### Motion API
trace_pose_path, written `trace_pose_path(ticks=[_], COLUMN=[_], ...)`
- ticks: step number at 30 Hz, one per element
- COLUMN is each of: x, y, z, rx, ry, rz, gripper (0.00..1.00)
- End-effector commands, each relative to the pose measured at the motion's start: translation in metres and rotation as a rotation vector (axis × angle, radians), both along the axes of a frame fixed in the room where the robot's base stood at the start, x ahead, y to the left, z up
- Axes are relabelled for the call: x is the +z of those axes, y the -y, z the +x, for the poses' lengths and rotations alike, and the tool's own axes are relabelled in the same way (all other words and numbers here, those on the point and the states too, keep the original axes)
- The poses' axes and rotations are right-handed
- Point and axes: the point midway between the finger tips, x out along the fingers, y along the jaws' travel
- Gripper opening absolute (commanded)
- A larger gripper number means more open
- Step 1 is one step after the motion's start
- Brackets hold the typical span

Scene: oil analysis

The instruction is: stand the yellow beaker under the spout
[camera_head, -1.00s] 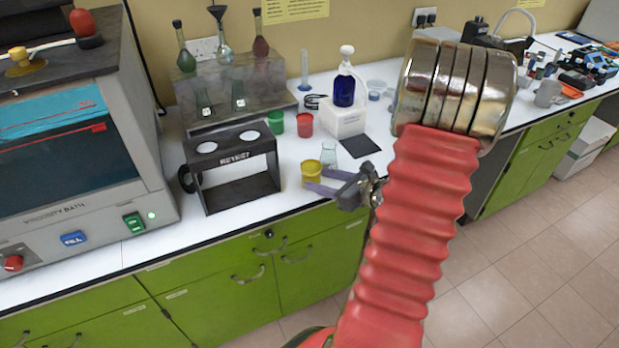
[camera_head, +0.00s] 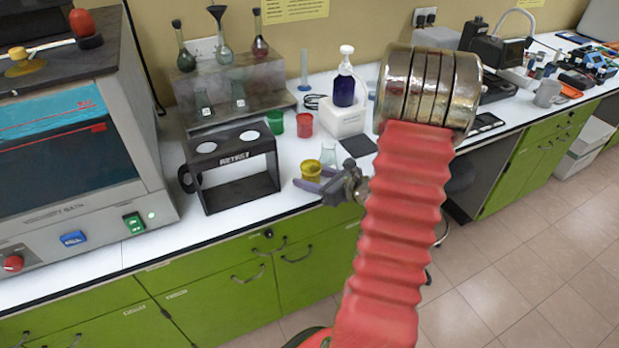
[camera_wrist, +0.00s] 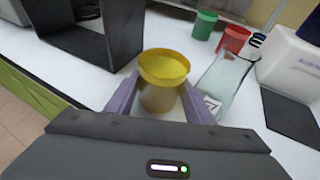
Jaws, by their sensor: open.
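The yellow beaker (camera_head: 311,168) stands upright on the white bench near its front edge, right of a black stand. My gripper (camera_head: 309,181) is open and low at the beaker. In the wrist view the beaker (camera_wrist: 164,72) is between the two purple fingers, one on each side; I cannot tell whether they touch it. The blue bottle (camera_head: 344,90) with a white top stands on a white block (camera_head: 342,117) behind and to the right; I cannot clearly make out its spout.
A clear glass beaker (camera_wrist: 222,84) stands close to my right finger. The black stand (camera_head: 232,165) is to the left. Green (camera_head: 275,122) and red (camera_head: 305,125) beakers stand behind. A dark flat pad (camera_head: 358,144) lies in front of the white block.

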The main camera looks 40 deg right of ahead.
Motion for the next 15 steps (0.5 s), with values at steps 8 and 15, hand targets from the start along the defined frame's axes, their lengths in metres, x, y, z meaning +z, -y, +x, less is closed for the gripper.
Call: trace_pose_path(ticks=[8, 15], x=[0.0001, 0.0001], y=[-0.0001, -0.0001], z=[-0.0002, -0.0003], rx=[0.000, 0.000], ry=[0.000, 0.000], rz=[0.000, 0.000], gripper=[0.48, 0.35])
